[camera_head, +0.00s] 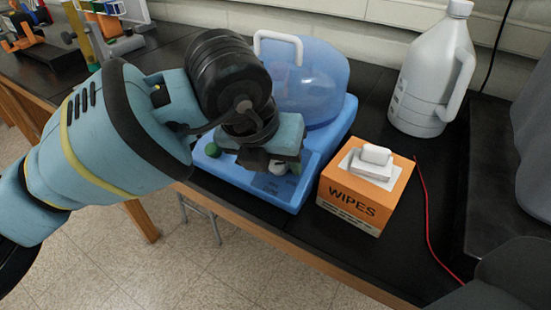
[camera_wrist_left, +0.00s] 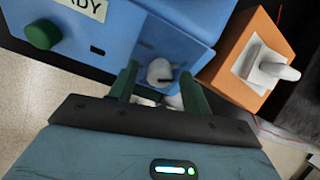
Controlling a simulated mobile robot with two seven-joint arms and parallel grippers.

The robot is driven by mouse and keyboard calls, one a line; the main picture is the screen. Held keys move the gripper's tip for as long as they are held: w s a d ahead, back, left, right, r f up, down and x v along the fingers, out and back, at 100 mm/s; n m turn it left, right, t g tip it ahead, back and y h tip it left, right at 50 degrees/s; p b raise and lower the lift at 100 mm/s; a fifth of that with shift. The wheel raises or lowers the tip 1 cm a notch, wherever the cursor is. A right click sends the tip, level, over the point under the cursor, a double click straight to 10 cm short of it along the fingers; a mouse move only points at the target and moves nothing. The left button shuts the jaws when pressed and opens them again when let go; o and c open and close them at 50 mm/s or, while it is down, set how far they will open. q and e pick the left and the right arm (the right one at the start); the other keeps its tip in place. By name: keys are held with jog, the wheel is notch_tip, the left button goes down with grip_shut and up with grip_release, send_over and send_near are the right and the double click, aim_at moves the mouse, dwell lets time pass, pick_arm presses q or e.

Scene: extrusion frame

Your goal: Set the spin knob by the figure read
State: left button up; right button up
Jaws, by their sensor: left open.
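A blue benchtop machine (camera_head: 340,128) with a clear blue domed lid (camera_head: 305,85) and a white handle stands on the black bench. In the left wrist view its front panel (camera_wrist_left: 115,28) carries a green button (camera_wrist_left: 42,34), a pale label ending in "DY" (camera_wrist_left: 88,7) and a white round knob (camera_wrist_left: 160,72) with a dark mark. My left gripper (camera_wrist_left: 159,76) is open, its green fingers on either side of the knob in the picture; contact cannot be told. In the head view my left gripper (camera_head: 282,166) covers most of the panel. My right gripper is not seen.
An orange wipes box (camera_head: 352,200) stands close to the right of the machine. A large white jug (camera_head: 432,75) stands behind it. A red wire (camera_head: 428,220) runs along the bench at right. Coloured lab items (camera_head: 100,25) stand at the far left.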

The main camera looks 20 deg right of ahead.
pick_arm(q)
jog(key=shift+f, duration=0.15)
jog(key=shift+c, duration=0.2)
jog(key=c, duration=0.9)
jog(key=shift+c, duration=0.2)
